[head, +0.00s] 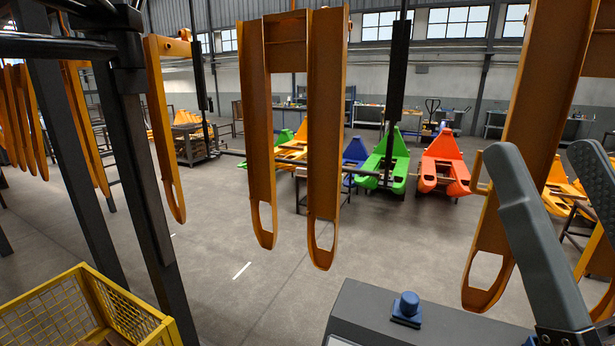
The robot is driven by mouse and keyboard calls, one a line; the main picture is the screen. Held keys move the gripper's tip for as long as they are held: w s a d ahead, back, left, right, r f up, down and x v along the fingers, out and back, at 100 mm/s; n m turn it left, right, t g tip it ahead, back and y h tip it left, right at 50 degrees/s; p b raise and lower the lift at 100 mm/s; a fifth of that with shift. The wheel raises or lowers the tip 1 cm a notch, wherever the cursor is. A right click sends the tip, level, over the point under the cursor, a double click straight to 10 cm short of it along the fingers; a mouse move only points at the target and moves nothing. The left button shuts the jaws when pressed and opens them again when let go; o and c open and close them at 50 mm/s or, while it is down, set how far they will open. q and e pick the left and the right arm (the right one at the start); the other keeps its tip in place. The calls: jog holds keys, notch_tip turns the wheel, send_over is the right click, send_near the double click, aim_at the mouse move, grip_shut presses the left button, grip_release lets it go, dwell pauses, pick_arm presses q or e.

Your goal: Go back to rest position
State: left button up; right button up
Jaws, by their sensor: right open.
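An orange fork frame (325,130) hangs upright in the middle of the head view, its two long prongs pointing down with slotted ends. Another orange fork frame (535,90) hangs at the right, partly behind my right gripper. My right gripper (541,156) is at the lower right, with its two dark grey fingers raised and spread apart. It is open, and nothing shows between the fingers. The right fork frame lies behind it; whether they touch cannot be told. My left gripper is not in view.
More orange frames (162,130) hang at the left beside dark posts. A yellow mesh crate (75,280) stands at the lower left. A dark grey box with a blue knob (407,305) is at the bottom. Green (384,160) and red (445,165) frames stand farther back.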

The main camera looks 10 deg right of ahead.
pick_arm(q)
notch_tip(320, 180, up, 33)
jog(key=p, duration=3)
pick_arm(e)
notch_tip(320, 180, up, 33)
pick_arm(q)
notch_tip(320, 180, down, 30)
jog(key=b, duration=3)
pick_arm(e)
notch_tip(320, 180, down, 30)
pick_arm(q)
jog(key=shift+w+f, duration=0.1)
pick_arm(e)
jog(key=shift+w+d+f, duration=0.1)
